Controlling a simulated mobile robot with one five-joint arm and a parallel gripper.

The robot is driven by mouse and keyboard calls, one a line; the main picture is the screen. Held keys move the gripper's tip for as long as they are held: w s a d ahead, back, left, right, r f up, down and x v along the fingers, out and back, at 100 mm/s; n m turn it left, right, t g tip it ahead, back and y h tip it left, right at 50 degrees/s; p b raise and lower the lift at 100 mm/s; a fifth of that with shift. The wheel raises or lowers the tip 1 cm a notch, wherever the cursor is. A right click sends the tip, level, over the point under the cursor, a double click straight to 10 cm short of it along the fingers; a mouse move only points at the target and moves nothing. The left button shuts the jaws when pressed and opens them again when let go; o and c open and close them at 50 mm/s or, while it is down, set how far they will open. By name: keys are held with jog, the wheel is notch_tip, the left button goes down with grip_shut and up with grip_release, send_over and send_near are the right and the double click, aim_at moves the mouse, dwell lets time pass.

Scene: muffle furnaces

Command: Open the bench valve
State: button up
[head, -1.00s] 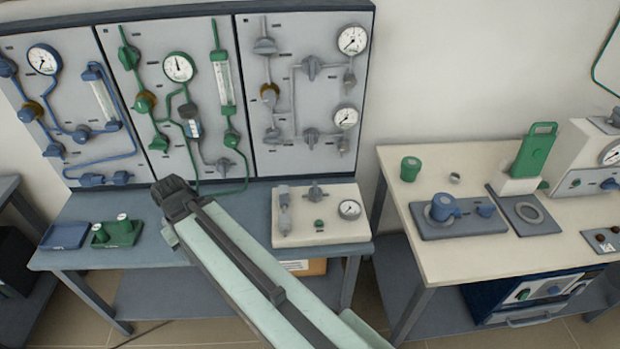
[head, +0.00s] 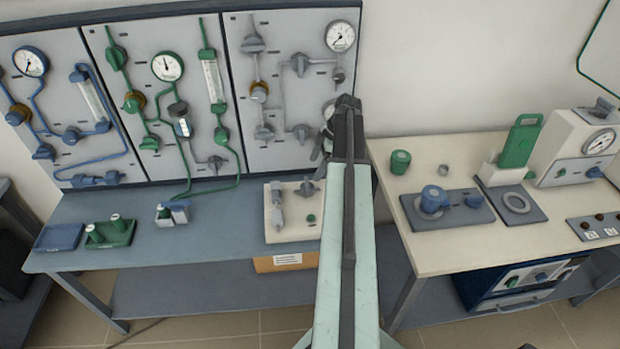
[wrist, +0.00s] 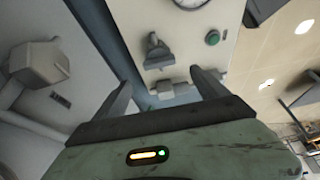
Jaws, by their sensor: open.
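The bench valve (head: 307,188) is a grey handle on top of a cream box (head: 284,222) on the blue-grey bench, just left of my arm in the head view. In the wrist view a grey valve handle (wrist: 158,55) shows beyond the fingers, with a green button (wrist: 213,38) to its right. My gripper (wrist: 163,82) is open and empty, with the handle ahead of the gap and apart from the fingers. In the head view my gripper (head: 322,148) is mostly hidden by my arm, above and behind the box. The box's right side is hidden too.
The wall panel (head: 290,110) with pipes, valves and gauges stands close behind the box. Left on the bench are a green tray (head: 110,238) and a blue tray (head: 60,237). A cream table (head: 440,250) with instruments stands right. Bare bench lies left of the box.

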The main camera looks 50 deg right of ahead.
aim_at(307, 182)
jog(key=b+x, duration=0.7)
jog(key=x, duration=0.1)
jog(key=shift+s+d, duration=0.1)
jog(key=shift+r, duration=0.1)
jog(key=shift+c, duration=0.3)
